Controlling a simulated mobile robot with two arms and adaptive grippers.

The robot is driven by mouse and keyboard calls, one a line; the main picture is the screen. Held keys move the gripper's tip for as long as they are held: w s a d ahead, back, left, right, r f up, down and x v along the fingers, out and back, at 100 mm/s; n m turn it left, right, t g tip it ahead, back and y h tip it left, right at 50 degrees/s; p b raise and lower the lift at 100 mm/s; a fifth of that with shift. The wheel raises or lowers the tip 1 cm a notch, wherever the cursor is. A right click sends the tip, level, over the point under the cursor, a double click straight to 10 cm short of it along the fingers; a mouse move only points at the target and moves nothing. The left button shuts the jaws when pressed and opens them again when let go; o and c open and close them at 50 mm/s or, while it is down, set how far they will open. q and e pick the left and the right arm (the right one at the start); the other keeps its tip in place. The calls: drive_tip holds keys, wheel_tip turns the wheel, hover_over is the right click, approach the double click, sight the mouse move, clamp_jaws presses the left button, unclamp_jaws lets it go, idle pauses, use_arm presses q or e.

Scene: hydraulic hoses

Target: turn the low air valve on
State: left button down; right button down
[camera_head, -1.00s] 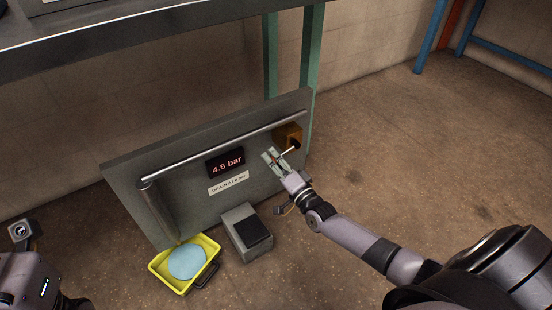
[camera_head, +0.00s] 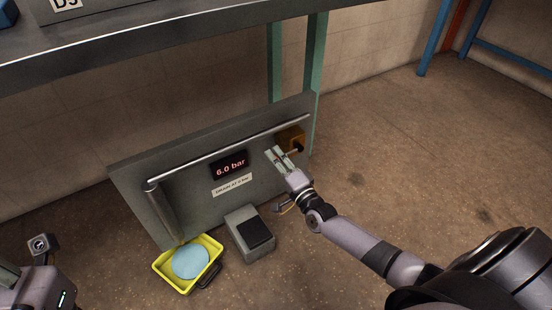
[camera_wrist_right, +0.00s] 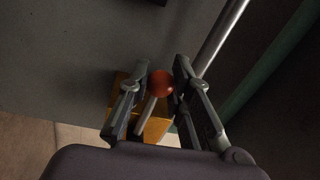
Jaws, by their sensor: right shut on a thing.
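The low air valve (camera_head: 291,136) is an orange-brown box at the upper right of the grey panel (camera_head: 135,190). In the right wrist view its orange body (camera_wrist_right: 155,126) carries a pale lever with a red ball knob (camera_wrist_right: 161,83). My right gripper (camera_head: 279,154) is at the valve, with its fingers on either side of the knob, shut on the lever. The display (camera_head: 229,165) on the panel reads 6.0 bar. Part of my left arm shows at the lower left corner; its fingers are not clear.
A silver rail (camera_head: 220,152) crosses the panel above the display, and a thick cylinder (camera_head: 164,213) hangs at its left. A grey box with a black top (camera_head: 250,235) and a yellow tray (camera_head: 165,277) with blue content stand on the floor. A bench (camera_head: 140,52) overhangs. Floor at right is clear.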

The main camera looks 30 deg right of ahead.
drive_tip(key=c, duration=1.4)
unclamp_jaws()
drive_tip(key=shift+s, duration=0.1)
drive_tip(key=s, duration=0.8)
drive_tip(key=s+d+f, duration=0.1)
drive_tip(key=s, duration=0.2)
drive_tip(key=shift+s+f, duration=0.1)
drive_tip(key=shift+s, duration=0.3)
